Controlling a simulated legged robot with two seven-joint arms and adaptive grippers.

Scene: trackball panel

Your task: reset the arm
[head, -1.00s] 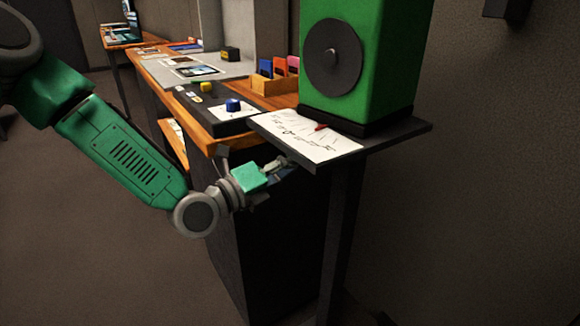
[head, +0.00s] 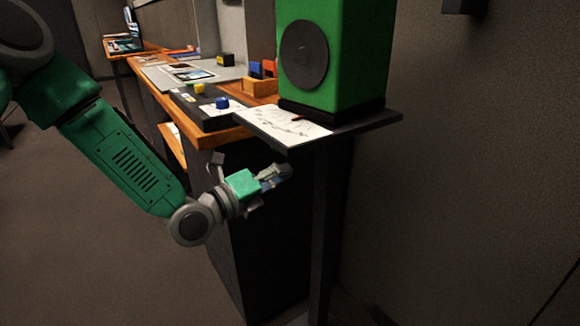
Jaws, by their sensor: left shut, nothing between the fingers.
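My left gripper (head: 278,175) is shut and empty. It is in front of the desk's dark side panel, below the level of the desk top and of the small dark stand top. It looks apart from both. The trackball panel (head: 200,119) is a dark slab near the front end of the wooden desk. A blue knob or ball (head: 222,102) sits on its white patch, and a yellow piece (head: 199,88) stands farther back on it. My right gripper is out of view.
A green speaker (head: 345,60) stands on a dark stand (head: 368,124), beside a sheet of paper (head: 285,124). Behind are an orange organizer (head: 259,86), a tablet (head: 194,73) and a laptop (head: 131,37). The floor at left (head: 70,240) is clear.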

